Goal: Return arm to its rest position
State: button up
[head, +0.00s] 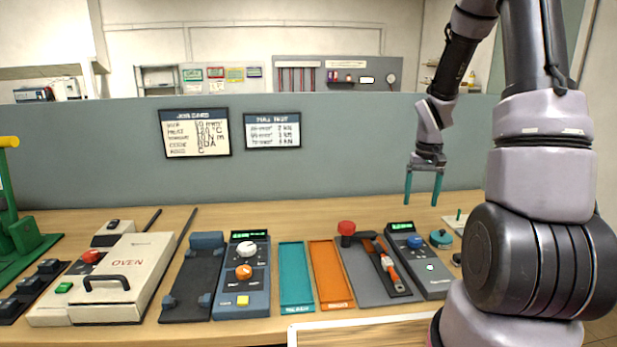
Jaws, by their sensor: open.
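My gripper (423,189) hangs at the end of my arm, on the right of the head view. Its two teal fingers point down and stand apart, with nothing between them. It is in the air above the back right of the wooden bench (330,222), in front of the grey partition (340,170). My arm bends up out of the top of the view and covers the bench's right end.
The bench carries an oven box (125,262), a blue-grey device with dials (243,285), a teal tray (295,275), an orange tray (330,275), a red-knobbed fixture (347,229) and a grey meter (418,262). A green press (22,240) stands far left.

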jog(key=s+a+r+t, duration=0.2)
jog(key=s+a+r, duration=0.1)
jog(key=r, duration=0.5)
jog(key=s+a+r+t, duration=0.1)
jog(key=s+a+r, duration=0.2)
jog(key=r, duration=0.6)
jog(key=s+a+r+t+y, duration=0.1)
jog(key=s+a+r+t, duration=0.1)
jog(key=s, duration=0.4)
jog(key=s+a+r+m+t+y, duration=0.1)
jog(key=s+a+r, duration=0.3)
jog(key=s+r, duration=0.3)
jog(key=shift+a+r+m+t, duration=0.25)
jog(key=shift+r+m+t, duration=0.05)
jog(key=shift+t, duration=0.1)
